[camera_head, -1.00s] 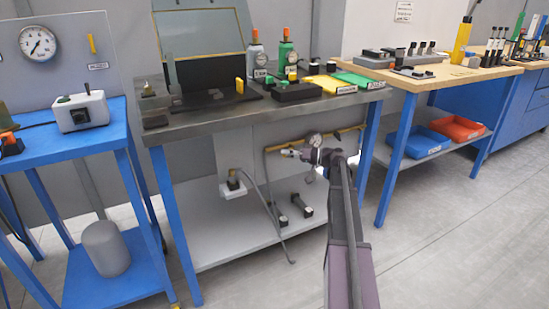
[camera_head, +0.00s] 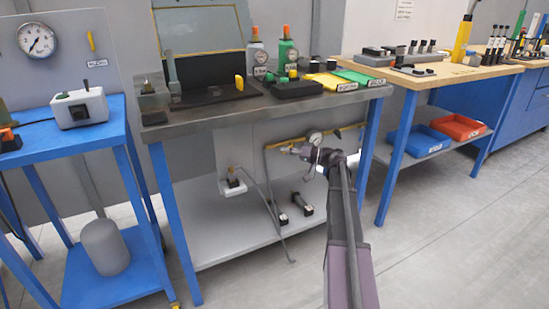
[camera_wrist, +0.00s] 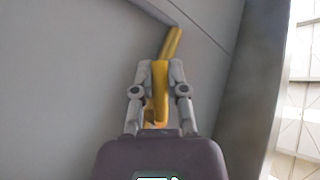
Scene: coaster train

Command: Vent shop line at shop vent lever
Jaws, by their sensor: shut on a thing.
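A yellow lever-like bar (camera_wrist: 172,42) stands against a grey surface in the wrist view. My gripper (camera_wrist: 160,78) has a finger on each side of its lower part and is shut on it. The upper end of the bar sticks out beyond the fingertips. In the head view my arm reaches under the middle bench, to a yellow pipe (camera_head: 291,142) and a small round gauge (camera_head: 315,138).
The metal bench (camera_head: 215,122) overhangs the area, with its blue leg (camera_head: 369,132) close right of my wrist. Hoses and small black fittings lie on the lower shelf (camera_head: 215,235). A wooden bench (camera_head: 440,76) stands to the right. The floor in front is clear.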

